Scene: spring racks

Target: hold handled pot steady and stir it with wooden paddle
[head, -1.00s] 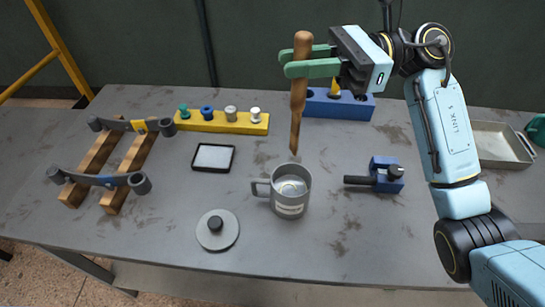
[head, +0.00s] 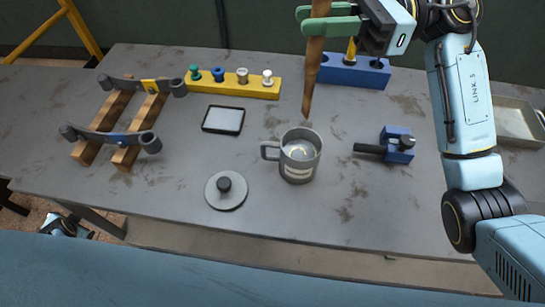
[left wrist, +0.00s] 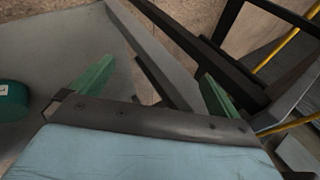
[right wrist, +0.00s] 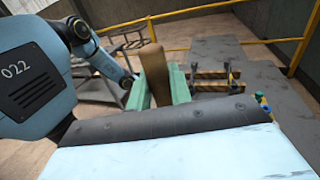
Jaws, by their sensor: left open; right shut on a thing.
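The grey handled pot (head: 298,172) stands upright on the table, its handle pointing left in the head view. Its open top shows a pale inside. The wooden paddle (head: 312,75) hangs upright, lower tip just behind the pot's rim in the picture and apart from it. My right gripper (head: 318,18) is shut on the paddle's upper part, which also shows between the green fingers in the right wrist view (right wrist: 154,70). My left gripper (left wrist: 150,88) is open and empty in the left wrist view, away from the pot.
A round grey lid (head: 216,198) with a black knob lies front-left of the pot. A small black-framed tray (head: 223,120), yellow peg block (head: 232,88), wooden rack (head: 125,125), blue clamp (head: 399,150), blue block (head: 352,70) and metal tray (head: 515,120) surround it. The table's front is clear.

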